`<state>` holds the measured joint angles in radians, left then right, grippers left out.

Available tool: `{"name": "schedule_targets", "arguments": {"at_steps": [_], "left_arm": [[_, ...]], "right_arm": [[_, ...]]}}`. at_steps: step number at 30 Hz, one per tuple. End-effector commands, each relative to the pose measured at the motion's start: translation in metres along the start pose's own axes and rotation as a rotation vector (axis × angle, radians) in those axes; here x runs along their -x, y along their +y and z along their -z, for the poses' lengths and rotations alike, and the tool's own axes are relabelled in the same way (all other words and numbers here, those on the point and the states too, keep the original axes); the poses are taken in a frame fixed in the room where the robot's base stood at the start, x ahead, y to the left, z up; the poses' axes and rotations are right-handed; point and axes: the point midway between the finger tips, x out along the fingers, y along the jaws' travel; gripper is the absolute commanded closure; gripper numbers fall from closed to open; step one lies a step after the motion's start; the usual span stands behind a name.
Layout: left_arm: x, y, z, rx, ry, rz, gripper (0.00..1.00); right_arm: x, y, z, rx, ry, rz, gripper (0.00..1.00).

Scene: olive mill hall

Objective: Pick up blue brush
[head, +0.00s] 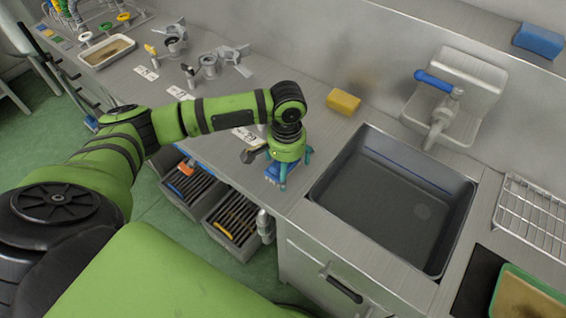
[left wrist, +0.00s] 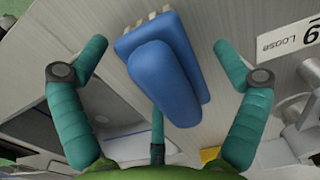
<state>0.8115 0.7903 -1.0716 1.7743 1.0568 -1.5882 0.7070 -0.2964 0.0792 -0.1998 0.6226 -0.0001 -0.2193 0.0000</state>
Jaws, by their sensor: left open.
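The blue brush (left wrist: 163,78) lies on the steel counter, and in the left wrist view it sits between the spread teal fingers of my left gripper (left wrist: 160,95). In the head view the brush (head: 272,173) shows partly under my left gripper (head: 281,172), left of the sink. My left gripper points down over the brush with its fingers apart. I cannot tell whether any finger touches the brush. My right gripper is not in view.
A sink basin (head: 390,205) with a blue-handled tap (head: 436,84) is right of the gripper. A yellow sponge (head: 343,102) lies behind it. Metal fittings (head: 210,65) and labels stand to the left. A wire rack (head: 530,218) is at the far right.

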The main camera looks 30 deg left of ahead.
Motion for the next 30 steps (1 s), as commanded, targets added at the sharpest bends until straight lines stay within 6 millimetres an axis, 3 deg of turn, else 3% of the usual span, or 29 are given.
{"name": "schedule_targets", "arguments": {"at_steps": [3, 4, 8, 9, 22, 30], "left_arm": [[0.000, 0.000, 0.000, -0.001, 0.000, 0.000, 0.03], [0.000, 0.000, 0.000, -0.001, 0.000, 0.000, 0.11], [0.000, 0.000, 0.000, -0.001, 0.000, 0.000, 0.63], [0.000, 0.000, 0.000, -0.001, 0.000, 0.000, 0.66], [0.003, 0.000, 0.000, -0.001, 0.000, 0.001, 0.66], [0.036, 0.001, 0.002, 0.000, 0.006, -0.001, 0.66]], "right_arm": [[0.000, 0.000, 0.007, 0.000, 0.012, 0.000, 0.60], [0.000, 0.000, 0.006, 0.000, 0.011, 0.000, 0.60], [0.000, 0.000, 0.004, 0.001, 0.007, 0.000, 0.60], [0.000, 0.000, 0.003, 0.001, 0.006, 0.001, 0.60], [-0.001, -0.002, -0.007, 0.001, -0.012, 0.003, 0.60], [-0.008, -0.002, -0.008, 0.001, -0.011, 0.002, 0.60]]}}
